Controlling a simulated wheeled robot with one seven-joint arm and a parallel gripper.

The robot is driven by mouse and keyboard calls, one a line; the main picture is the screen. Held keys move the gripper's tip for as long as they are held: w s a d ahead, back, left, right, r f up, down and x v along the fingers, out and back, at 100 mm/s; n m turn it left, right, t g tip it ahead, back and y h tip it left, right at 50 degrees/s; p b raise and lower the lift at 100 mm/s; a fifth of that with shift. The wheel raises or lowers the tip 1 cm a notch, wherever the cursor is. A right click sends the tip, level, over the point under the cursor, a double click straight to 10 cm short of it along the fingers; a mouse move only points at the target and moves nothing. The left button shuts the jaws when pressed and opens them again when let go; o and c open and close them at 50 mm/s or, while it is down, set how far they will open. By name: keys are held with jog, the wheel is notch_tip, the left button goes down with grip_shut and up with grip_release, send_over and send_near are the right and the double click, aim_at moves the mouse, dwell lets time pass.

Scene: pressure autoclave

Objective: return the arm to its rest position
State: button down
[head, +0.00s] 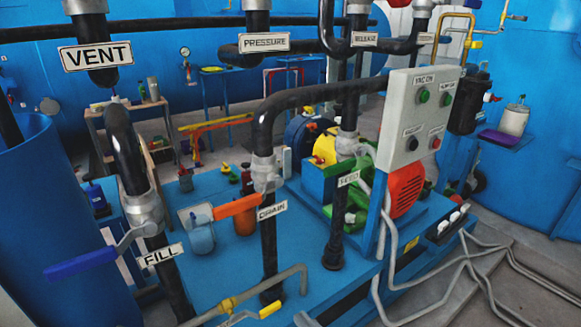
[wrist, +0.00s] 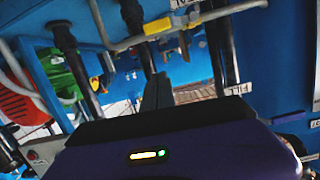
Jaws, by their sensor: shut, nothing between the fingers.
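My gripper (wrist: 157,88) shows in the wrist view as a dark grey wedge above the black and purple wrist housing. Its fingers are together with nothing between them. My arm and gripper do not show in the head view. The wrist view is turned over, with the machine's blue base at the top. The grey pipe with a yellow fitting (wrist: 157,25) crosses beyond the fingertips. The gap between them is hard to judge.
In the head view, black pipes carry a blue FILL lever (head: 82,263), an orange DRAIN lever (head: 236,207) and a VENT label (head: 96,56). A grey control box (head: 418,118) stands right of centre. Grey hoses (head: 470,262) lie on the floor at lower right.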

jog(key=s+d+r+m+t+h+p, duration=0.1)
jog(key=s+d+r+m+t+h, duration=0.15)
jog(key=s+d, duration=0.35)
jog(key=s+d+r+m+t+h, duration=0.2)
jog(key=s+d+m+h, duration=0.1)
jog(key=s+d, duration=0.25)
jog(key=s+d+g+h+p, duration=0.1)
jog(key=s+d, duration=0.1)
jog(key=s, duration=0.9)
jog(key=s+d+r+g+h+p, duration=0.1)
jog(key=s+d+h, duration=0.1)
jog(key=s, duration=0.9)
jog(key=shift+d+r+g, duration=0.2)
jog(key=shift+d+g, duration=0.15)
jog(key=shift+d, duration=0.3)
